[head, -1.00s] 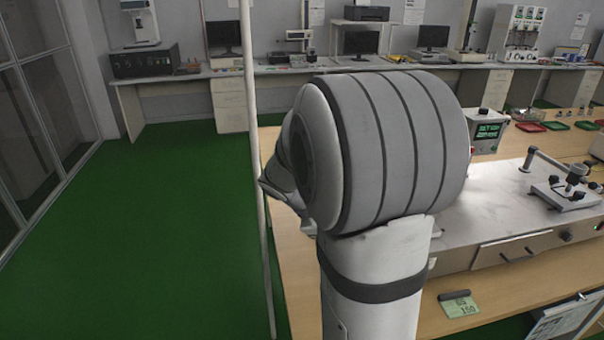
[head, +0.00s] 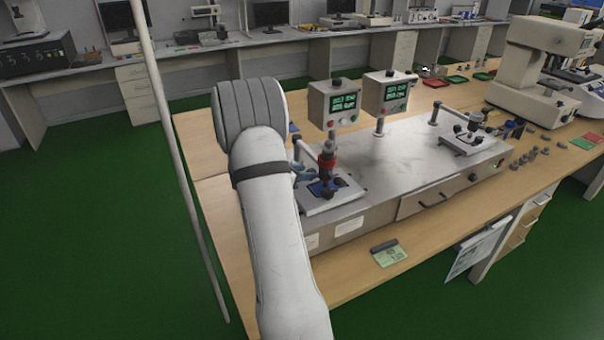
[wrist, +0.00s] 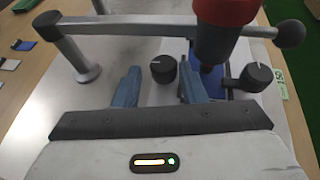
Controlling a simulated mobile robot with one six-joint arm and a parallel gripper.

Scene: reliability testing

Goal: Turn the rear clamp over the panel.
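The left test fixture (head: 335,204) holds a small blue panel (head: 318,188), also partly visible in the wrist view (wrist: 212,82). My gripper (wrist: 160,90) is open, its two blue fingers low beside the fixture; in the head view it is mostly hidden behind my arm. The rear clamp's black knob (wrist: 163,68) stands between and slightly beyond the fingertips, with no visible grip on it. The front clamp's knob (wrist: 256,77) is right of the fingers, by the panel's edge. A red-and-black plunger (head: 327,163) hangs over the panel and hides part of it.
A bar (wrist: 150,27) runs from a post to a ball end just beyond my fingers. A second similar fixture (head: 468,140) stands to the right. Two display boxes (head: 333,102) stand behind. The metal top between the fixtures is clear.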

